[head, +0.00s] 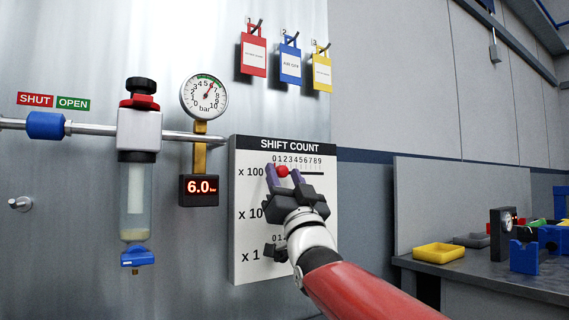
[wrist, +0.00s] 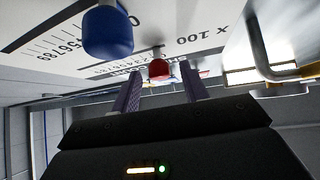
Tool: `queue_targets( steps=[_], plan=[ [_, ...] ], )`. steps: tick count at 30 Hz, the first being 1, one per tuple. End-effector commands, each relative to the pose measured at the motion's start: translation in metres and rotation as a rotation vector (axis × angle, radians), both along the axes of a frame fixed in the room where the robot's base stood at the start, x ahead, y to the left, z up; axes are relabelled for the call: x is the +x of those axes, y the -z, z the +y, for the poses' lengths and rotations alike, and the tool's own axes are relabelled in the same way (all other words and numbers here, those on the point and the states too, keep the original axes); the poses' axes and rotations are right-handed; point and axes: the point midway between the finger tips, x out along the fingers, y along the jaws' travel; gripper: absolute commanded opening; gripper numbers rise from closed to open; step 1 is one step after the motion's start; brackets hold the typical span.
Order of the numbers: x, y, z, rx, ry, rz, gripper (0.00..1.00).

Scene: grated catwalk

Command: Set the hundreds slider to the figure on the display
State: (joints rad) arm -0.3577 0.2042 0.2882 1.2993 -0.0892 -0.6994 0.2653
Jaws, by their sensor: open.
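The SHIFT COUNT board (head: 244,215) hangs on the metal wall, with rows marked x 100, x 10 and x 1. The hundreds slider's red knob (head: 282,171) is toward the low end of the 0–9 scale; its exact figure is unclear. The knob also shows in the wrist view (wrist: 159,70). My gripper (head: 284,175) is open, its purple fingers (wrist: 161,77) either side of the knob, which sits near the fingertips; contact is unclear. The digital display (head: 199,190) reads 6.0 bar. My gripper and arm hide much of the lower rows.
A blue knob (wrist: 107,32) on the board is close to my gripper in the wrist view. A round gauge (head: 204,97), a pipe with a filter bowl (head: 137,200) and hanging tags (head: 290,65) are on the wall. A workbench (head: 480,268) with a yellow tray stands at right.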

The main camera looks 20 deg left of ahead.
Motion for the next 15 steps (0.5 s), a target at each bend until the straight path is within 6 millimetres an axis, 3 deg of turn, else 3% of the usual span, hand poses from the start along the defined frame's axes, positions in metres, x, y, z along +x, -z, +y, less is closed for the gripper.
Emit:
queue_targets(
  steps=[4, 15],
  plan=[
    [0.0094, -0.0129, 0.0072, 0.000, -0.001, 0.001, 0.44],
    [0.0122, -0.0146, 0.0094, -0.001, 0.001, 0.001, 0.42]
  ],
)
